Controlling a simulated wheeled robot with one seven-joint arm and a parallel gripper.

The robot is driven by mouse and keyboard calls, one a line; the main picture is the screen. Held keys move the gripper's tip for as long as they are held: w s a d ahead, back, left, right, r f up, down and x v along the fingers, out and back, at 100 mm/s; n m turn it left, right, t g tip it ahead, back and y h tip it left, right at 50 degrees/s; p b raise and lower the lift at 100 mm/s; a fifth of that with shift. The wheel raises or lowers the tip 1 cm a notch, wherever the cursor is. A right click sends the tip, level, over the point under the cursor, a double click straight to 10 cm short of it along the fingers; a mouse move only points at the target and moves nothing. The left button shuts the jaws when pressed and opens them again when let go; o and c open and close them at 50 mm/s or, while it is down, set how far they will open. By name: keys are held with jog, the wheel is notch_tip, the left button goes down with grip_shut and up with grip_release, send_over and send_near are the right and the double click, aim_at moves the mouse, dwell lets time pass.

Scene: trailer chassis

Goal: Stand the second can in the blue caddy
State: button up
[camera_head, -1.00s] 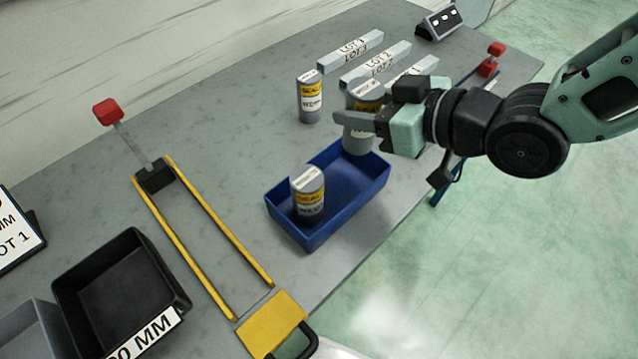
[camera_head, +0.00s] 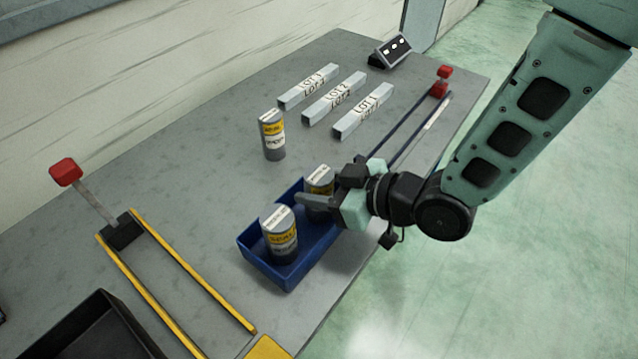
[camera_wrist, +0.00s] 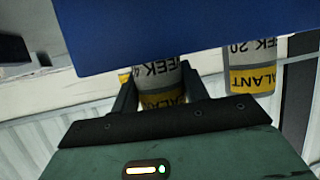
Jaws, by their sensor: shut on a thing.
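The blue caddy (camera_head: 258,267) sits on the grey bench near its front edge. One grey can with a yellow band (camera_head: 280,236) stands in its near-left part. My gripper (camera_head: 318,204) is shut on another such can (camera_head: 319,178), held upright at the caddy's far-right part. Its lower part is hidden by a finger and the caddy wall, so I cannot tell whether it touches the floor. In the wrist view the held can (camera_wrist: 160,80) is between the fingers, and the caddy (camera_wrist: 180,30) covers the top. A third can (camera_head: 273,135) stands on the bench behind the caddy.
Several grey bars with lot labels (camera_head: 335,97) lie at the back. A yellow-railed fixture with a red knob (camera_head: 66,172) is at left, a black bin (camera_head: 95,335) at lower left. Another red-knobbed fixture (camera_head: 441,82) lies back right. Bench between the caddy and left fixture is clear.

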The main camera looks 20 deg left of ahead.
jog(key=shift+f, duration=0.1)
jog(key=o, duration=1.1)
jog(key=shift+o, duration=0.2)
jog(key=shift+d+r, duration=0.2)
jog(key=shift+d, duration=0.2)
jog(key=p+v, duration=1.1)
jog(key=shift+r, duration=0.2)
